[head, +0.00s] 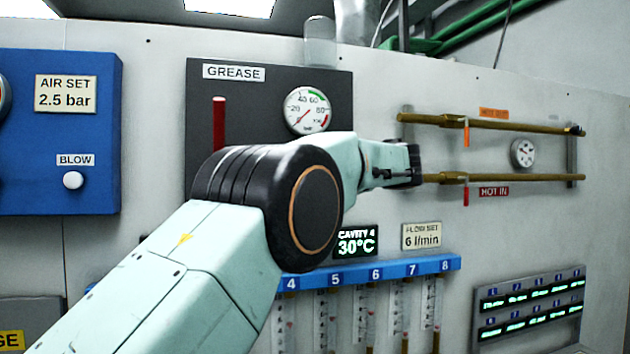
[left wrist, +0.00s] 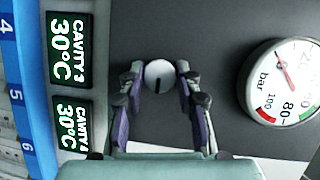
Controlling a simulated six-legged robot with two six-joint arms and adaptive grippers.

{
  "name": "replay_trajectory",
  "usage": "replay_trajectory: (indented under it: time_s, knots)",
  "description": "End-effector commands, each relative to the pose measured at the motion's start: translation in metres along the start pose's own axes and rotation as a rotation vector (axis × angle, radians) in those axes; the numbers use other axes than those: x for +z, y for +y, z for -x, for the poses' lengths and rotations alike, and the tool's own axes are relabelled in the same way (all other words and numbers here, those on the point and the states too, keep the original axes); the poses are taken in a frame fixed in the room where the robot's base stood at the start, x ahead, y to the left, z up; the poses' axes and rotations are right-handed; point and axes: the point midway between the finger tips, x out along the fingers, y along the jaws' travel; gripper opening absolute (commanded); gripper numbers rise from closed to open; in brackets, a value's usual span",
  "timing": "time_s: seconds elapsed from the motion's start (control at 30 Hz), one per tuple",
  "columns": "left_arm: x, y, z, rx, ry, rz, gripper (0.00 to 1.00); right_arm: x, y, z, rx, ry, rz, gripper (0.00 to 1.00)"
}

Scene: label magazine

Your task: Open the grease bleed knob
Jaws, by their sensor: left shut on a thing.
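The grease bleed knob (left wrist: 158,72) is a round pale knob with a short black line, on the dark grease panel (left wrist: 205,50). In the left wrist view the line runs up and down in the picture. My left gripper (left wrist: 159,76) is shut on the knob, with one finger at each side of it. In the head view my left arm crosses in front of the grease panel (head: 255,115) and hides the knob and the fingers. My right gripper is not in view.
The round pressure gauge (head: 307,110) is on the grease panel and shows beside my fingers in the left wrist view (left wrist: 285,82). Brass pipes (head: 500,178) are to the right. A blue manifold (head: 400,268) with flow tubes is below my arm.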

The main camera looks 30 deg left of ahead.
Motion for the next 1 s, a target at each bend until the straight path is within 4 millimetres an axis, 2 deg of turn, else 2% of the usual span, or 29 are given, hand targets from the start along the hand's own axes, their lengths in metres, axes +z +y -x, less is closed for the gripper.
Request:
replay_trajectory:
  time_s: [0.3, 0.33, 0.57, 0.87, 1.0]
  knots:
    - [-0.001, 0.004, 0.001, 0.004, 0.000, -0.008, 0.01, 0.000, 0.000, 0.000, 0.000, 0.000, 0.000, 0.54]
    - [-0.001, 0.004, 0.001, 0.004, 0.000, -0.008, 0.35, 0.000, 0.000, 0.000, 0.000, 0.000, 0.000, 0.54]
    - [-0.001, 0.003, 0.001, 0.003, 0.000, -0.005, 0.55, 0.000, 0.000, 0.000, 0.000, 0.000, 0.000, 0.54]
    - [0.000, 0.001, 0.001, 0.002, -0.001, -0.002, 0.56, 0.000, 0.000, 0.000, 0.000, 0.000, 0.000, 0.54]
    - [-0.001, 0.000, 0.011, 0.000, 0.002, -0.001, 0.56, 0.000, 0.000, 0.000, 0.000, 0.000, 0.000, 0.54]
